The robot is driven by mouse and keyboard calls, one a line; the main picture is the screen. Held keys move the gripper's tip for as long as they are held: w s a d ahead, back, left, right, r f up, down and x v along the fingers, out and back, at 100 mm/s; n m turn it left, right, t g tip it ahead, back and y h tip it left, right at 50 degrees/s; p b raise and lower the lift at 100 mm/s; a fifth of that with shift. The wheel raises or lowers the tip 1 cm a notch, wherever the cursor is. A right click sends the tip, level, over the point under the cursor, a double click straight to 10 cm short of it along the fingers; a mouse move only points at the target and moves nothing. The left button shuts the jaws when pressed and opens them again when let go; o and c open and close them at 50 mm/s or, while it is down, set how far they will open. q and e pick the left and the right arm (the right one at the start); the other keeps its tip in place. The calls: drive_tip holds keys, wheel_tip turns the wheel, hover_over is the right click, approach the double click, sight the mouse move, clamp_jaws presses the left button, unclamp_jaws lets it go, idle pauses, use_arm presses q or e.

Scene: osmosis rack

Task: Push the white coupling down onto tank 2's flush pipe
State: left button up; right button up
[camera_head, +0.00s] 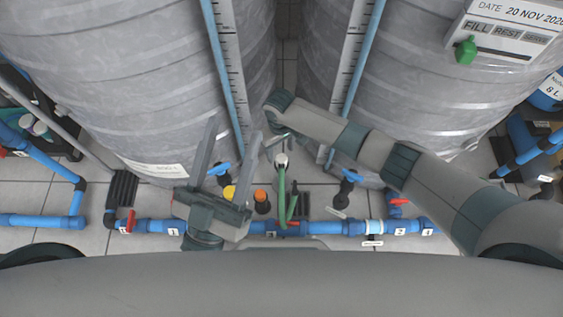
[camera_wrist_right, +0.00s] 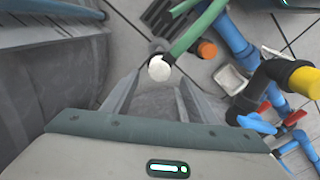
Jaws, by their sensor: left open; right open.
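A small white round piece, which looks like the white coupling (camera_head: 281,159), stands at the top of a green hose (camera_head: 281,190) between the two tanks. In the right wrist view the white coupling (camera_wrist_right: 159,68) shows as a pale disc close to the fingertips. My right gripper (camera_head: 284,148) reaches down at it, open; in its wrist view the fingers (camera_wrist_right: 152,92) are spread with the disc just beyond their tips, not clasped. My left gripper (camera_head: 235,127) is open and empty, left of the coupling. I cannot make out tank 2's flush pipe below the coupling.
Two large grey tanks (camera_head: 130,80) (camera_head: 425,80) fill the back. A blue pipe run (camera_head: 340,228) with red handles and numbered tags crosses the front. Orange (camera_head: 261,195) and yellow (camera_head: 229,191) caps stand close to the left gripper. A hanging sign (camera_head: 505,30) is at upper right.

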drive_tip(key=shift+f, duration=0.3)
use_arm(q)
drive_tip(key=shift+s+a+r+t, duration=0.1)
drive_tip(key=shift+s+r+t, duration=0.05)
drive_tip(key=shift+r+t, duration=0.2)
use_arm(e)
drive_tip(key=shift+f, duration=0.1)
